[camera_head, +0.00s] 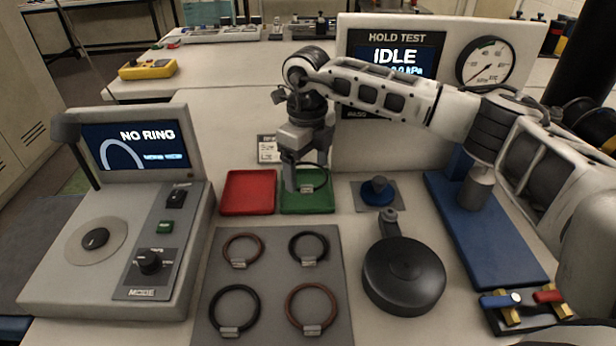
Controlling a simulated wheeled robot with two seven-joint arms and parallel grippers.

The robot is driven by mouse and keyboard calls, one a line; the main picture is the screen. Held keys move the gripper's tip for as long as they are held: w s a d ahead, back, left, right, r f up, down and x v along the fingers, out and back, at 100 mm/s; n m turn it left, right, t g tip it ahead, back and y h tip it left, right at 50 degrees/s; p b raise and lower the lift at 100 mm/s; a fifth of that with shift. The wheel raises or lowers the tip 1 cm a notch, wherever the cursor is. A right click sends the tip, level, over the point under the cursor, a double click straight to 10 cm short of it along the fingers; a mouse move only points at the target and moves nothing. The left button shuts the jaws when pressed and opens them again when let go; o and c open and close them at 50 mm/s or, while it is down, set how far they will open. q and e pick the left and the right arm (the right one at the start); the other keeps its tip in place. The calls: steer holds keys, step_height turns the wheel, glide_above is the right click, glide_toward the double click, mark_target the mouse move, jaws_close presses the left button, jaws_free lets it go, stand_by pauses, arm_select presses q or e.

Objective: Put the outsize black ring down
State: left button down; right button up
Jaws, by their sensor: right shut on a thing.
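My right gripper (304,186) reaches down over the green tray (308,210) and is shut on a black ring (326,183). The ring has a small pale tag and shows at the fingertips, inside the tray's outline. The fingers hide part of it, and I cannot tell whether it touches the tray floor. My left gripper is not in view.
A red tray (234,207) sits left of the green one. A grey mat (268,283) in front holds several black and brown tagged rings. A tester reading "NO RING" (135,146) stands left. A black round lid-like part (404,275) and blue knob (378,191) are right.

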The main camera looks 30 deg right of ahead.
steer(key=shift+w+d+f, duration=0.15)
steer(key=shift+f, duration=1.65)
steer(key=shift+f, duration=0.1)
steer(key=o, duration=0.7)
step_height(320, 180, up, 12)
steer(key=shift+r, duration=0.15)
